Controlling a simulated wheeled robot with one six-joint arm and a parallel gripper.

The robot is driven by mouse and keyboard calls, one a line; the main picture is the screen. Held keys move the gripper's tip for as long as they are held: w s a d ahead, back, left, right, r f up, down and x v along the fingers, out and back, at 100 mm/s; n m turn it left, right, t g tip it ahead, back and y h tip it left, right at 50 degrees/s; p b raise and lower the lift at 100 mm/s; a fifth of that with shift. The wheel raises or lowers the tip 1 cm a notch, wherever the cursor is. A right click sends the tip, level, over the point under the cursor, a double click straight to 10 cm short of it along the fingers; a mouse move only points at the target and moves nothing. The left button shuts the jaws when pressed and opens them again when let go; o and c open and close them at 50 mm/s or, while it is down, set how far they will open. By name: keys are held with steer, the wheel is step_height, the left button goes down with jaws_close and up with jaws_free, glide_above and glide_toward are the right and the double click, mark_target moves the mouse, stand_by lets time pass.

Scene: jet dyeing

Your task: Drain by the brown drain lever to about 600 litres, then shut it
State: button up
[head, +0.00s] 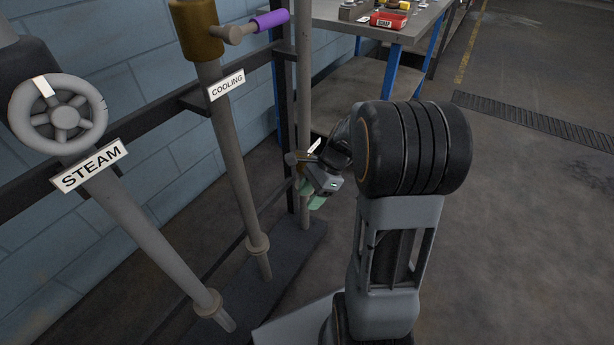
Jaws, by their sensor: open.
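My gripper (312,194) is low at the vertical pipe (304,90) to the right of the cooling pipe. Its green fingertips are apart, and I see nothing held between them. A small valve part with a round end (292,158) sits on that pipe just above and left of the fingers. The brown drain lever cannot be made out; my gripper and arm cover part of that spot. Whether the fingers touch the valve cannot be told. No level gauge or litre reading is in view.
The steam handwheel (66,117) and the cooling valve with its purple lever (257,25) are at the left on their pipes. A workbench (338,12) holding a red box (388,20) stands behind. A floor grating (540,120) crosses open floor at the right.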

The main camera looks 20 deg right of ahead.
steer(key=w+d+f+m+t+y+p, duration=0.4)
steer(key=d+m, duration=0.4)
steer(key=m, duration=0.5)
steer(key=w+d+f+m+t+y+p, duration=0.1)
steer(key=w+d+f+m+t+y, duration=0.3)
steer(key=d+m, duration=0.6)
steer(key=w+a+f+b, duration=0.1)
steer(key=a, duration=0.3)
steer(key=w+a+f+m+t, duration=0.1)
steer(key=w+a, duration=0.1)
steer(key=a, duration=0.2)
steer(key=w+a+f+m+h+b, duration=0.1)
steer(key=w+a, duration=0.1)
steer(key=a, duration=0.2)
steer(key=shift+a+f+b, duration=0.15)
steer(key=shift+f+b, duration=0.15)
steer(key=shift+c, duration=0.2)
jaws_close()
